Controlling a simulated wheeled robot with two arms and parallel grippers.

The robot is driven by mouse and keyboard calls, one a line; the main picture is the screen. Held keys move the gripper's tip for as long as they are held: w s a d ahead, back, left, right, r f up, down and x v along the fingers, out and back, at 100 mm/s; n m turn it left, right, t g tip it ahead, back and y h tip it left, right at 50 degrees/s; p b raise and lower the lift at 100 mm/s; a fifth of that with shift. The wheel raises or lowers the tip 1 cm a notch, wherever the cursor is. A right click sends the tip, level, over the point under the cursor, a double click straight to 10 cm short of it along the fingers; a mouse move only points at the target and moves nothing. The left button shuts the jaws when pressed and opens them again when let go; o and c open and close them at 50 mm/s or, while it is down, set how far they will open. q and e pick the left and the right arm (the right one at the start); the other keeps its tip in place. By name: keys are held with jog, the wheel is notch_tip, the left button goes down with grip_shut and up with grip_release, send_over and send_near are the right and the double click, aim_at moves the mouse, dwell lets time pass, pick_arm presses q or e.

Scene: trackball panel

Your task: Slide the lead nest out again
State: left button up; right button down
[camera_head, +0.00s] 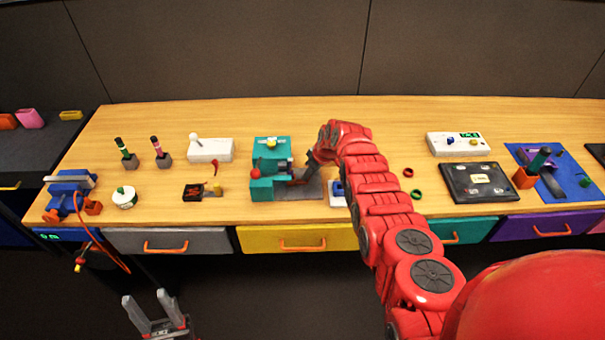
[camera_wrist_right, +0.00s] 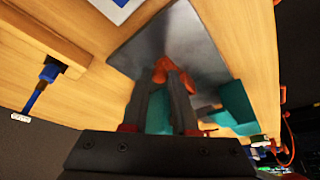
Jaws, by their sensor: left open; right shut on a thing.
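A teal fixture (camera_head: 265,188) with a red ball knob (camera_head: 256,172) stands at mid-table, beside a grey metal plate (camera_head: 314,188). My right gripper (camera_head: 308,174) reaches down at the fixture's right side, over the plate. In the right wrist view its fingers (camera_wrist_right: 163,78) are shut on a small orange handle (camera_wrist_right: 161,64), with the grey plate (camera_wrist_right: 203,48) and teal parts (camera_wrist_right: 236,104) behind. The lead nest itself is not clearly told apart; my gripper and arm hide part of that side. My left gripper (camera_head: 158,302) is open and empty, below the table's front edge.
A white lever box (camera_head: 210,150) and a small black tray (camera_head: 197,192) are left of the fixture. A white-and-blue item (camera_head: 337,195) sits close to the right, partly behind my arm. A dark panel (camera_head: 480,183) lies farther right. Drawers with orange handles line the front.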

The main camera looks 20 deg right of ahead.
aim_at(330, 182)
jog(key=d+b, duration=0.1)
jog(key=d, duration=0.1)
jog(key=s+d+b, duration=0.1)
jog(key=d, duration=0.2)
jog(key=shift+s+d+f, duration=0.1)
jog(key=shift+s+f, duration=0.05)
jog(key=shift+s+d, duration=0.25)
jog(key=shift+d, duration=0.4)
jog(key=c, duration=0.7)
grip_release()
jog(key=shift+d, duration=0.1)
jog(key=shift+r+b, duration=0.25)
jog(key=shift+b, duration=0.05)
jog(key=p+v, duration=0.5)
jog(key=v, duration=1.2)
jog(key=shift+s, duration=0.2)
